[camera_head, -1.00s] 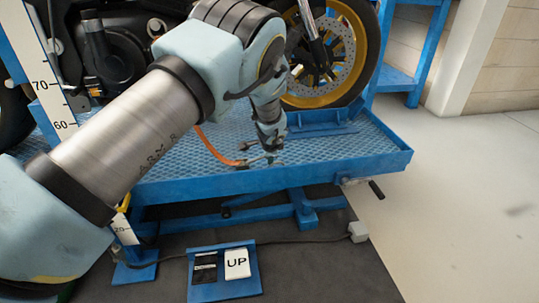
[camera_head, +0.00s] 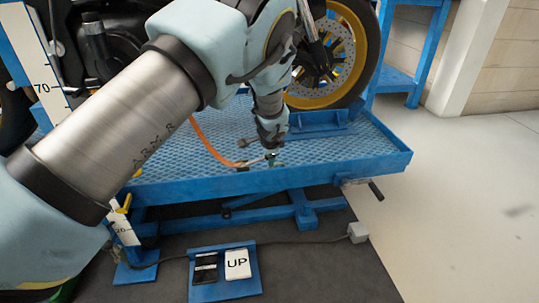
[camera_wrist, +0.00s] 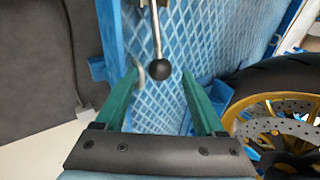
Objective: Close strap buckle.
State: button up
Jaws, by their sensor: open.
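The strap buckle (camera_head: 250,163) is a small metal piece with a lever at the end of an orange strap (camera_head: 208,142), on the lift platform near its front edge. In the wrist view its lever (camera_wrist: 157,35) ends in a dark ball knob (camera_wrist: 159,69). My gripper (camera_wrist: 158,78) is open, with one green finger on each side of the knob. The knob appears between the fingertips; I cannot tell how deep it is. A grey hook-like piece (camera_wrist: 140,70) is close beside the left finger. In the head view my gripper (camera_head: 273,158) is just above the platform at the buckle.
The blue platform (camera_head: 340,155) has a raised front rim (camera_head: 300,176). A motorcycle wheel (camera_head: 325,60) stands behind my gripper, and at the right in the wrist view (camera_wrist: 285,115). A pedal unit marked UP (camera_head: 237,264) lies on the floor. Floor at the right is clear.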

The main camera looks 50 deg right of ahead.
jog(key=p+v, duration=0.1)
jog(key=v, duration=0.6)
jog(key=shift+f, duration=0.1)
